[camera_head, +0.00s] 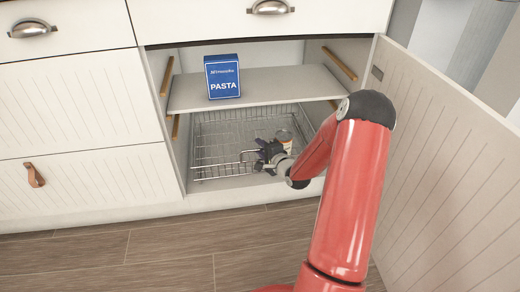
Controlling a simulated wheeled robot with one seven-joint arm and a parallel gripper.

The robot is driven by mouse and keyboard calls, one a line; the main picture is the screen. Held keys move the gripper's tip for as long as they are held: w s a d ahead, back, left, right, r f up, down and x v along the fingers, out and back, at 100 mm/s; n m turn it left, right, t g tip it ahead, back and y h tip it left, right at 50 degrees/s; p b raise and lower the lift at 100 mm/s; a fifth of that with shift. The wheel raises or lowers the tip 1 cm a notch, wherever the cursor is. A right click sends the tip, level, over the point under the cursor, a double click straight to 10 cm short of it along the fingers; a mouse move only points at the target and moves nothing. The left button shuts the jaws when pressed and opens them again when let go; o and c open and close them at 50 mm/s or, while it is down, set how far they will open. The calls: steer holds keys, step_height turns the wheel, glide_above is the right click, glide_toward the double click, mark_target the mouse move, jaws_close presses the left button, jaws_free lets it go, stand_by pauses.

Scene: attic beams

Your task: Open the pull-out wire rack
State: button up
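The pull-out wire rack (219,129) sits in the lower part of an open cabinet, under a shelf. It appears to be inside the cabinet, with its front near the cabinet's front edge. My gripper (254,158) is at the front right of the rack, at a metal handle loop on its front rail. The fingers are dark and small in the view. I cannot tell whether they are closed on the rail or only beside it. A can with an orange and white label (284,138) stands at the rack's right side, partly hidden by my gripper.
A blue pasta box (222,77) stands on the shelf (270,84) above the rack. The cabinet door (446,165) is swung open on the right, close to my arm. Closed drawers and doors (80,110) lie to the left. The wooden floor (170,250) in front is clear.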

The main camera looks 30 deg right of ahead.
steer(key=shift+w, duration=0.4)
jaws_close()
steer(key=shift+s+f, duration=0.1)
